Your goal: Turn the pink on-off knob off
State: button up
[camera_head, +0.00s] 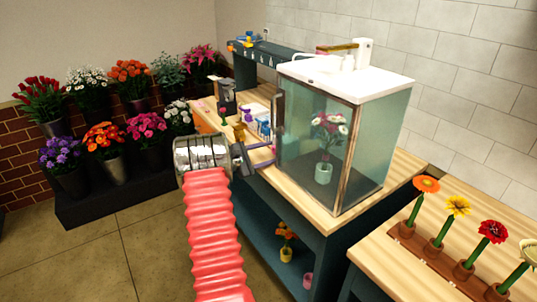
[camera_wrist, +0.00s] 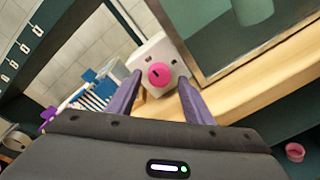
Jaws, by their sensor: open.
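The pink knob (camera_wrist: 160,76) is round with a small dark mark, on the face of a white box (camera_wrist: 148,52) in the wrist view. My gripper (camera_wrist: 159,84) is open and empty. Its two purple fingers point toward the knob, one on each side of it in the picture. How much gap is left between fingertips and knob I cannot tell. In the head view my gripper (camera_head: 272,155) is at the front edge of the wooden counter, left of the glass cabinet. I cannot make out the knob there.
The glass cabinet (camera_head: 348,150) with a potted flower stands close right of my gripper. A blue and white rack (camera_wrist: 92,92) is left of the white box. A rack of single flowers (camera_head: 440,258) is at the right, and flower buckets stand at the left.

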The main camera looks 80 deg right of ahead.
jog(key=v, duration=1.3)
jog(key=shift+w+a, duration=0.25)
jog(key=shift+a, duration=0.05)
jog(key=shift+f, duration=0.1)
jog(key=shift+f, duration=0.1)
